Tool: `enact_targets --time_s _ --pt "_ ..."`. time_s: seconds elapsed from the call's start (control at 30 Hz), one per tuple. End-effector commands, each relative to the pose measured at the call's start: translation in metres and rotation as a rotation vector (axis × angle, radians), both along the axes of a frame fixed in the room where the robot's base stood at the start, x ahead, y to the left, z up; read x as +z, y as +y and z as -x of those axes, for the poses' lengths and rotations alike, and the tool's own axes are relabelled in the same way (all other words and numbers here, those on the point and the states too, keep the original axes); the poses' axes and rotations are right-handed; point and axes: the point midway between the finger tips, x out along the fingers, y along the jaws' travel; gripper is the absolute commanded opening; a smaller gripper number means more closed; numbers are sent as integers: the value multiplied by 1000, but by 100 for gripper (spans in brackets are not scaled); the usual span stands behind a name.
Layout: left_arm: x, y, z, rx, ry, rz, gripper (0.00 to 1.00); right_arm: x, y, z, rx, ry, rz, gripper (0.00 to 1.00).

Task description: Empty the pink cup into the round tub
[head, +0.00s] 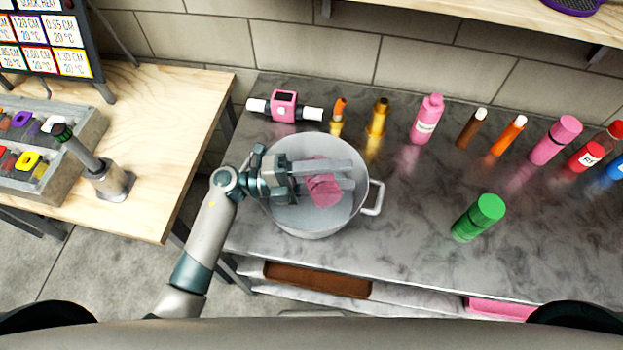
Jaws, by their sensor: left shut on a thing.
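The round tub (282,218) is a grey metal pot with a side handle, standing on the left part of the dark marble counter. My left gripper (325,178) reaches over the tub from the left. It is shut on the pink cup (323,190), which appears tilted over the tub's opening. The gripper's fingers cover part of the cup, and I cannot see what is inside it. The tub's floor looks plain grey where it shows. My right gripper is not in view.
A pink and white device (284,106) lies behind the tub. Several bottles line the back of the counter, including a pink bottle (427,120). A green bottle (478,218) stands to the right. Bare counter lies between tub and green bottle. A wooden table (150,130) is at left.

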Motion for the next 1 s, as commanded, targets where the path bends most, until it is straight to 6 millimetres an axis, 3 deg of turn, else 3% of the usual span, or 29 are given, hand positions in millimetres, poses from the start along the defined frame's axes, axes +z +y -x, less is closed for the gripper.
enact_targets --time_s 0.03,0.3,0.53,0.7,0.87,1.0 --pt "-7 -1 2 0 -39 -10 19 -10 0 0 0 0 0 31" --pt "-20 -4 10 1 -283 -94 19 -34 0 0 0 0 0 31" --pt "-27 -10 29 -1 -445 -151 19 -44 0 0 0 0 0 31" --pt "-19 -9 30 -5 -578 -200 19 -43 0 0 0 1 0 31" --pt "-34 -9 30 -5 -725 -250 19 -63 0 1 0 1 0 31" --pt "-22 -9 29 -5 -872 -299 19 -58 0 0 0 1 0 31"
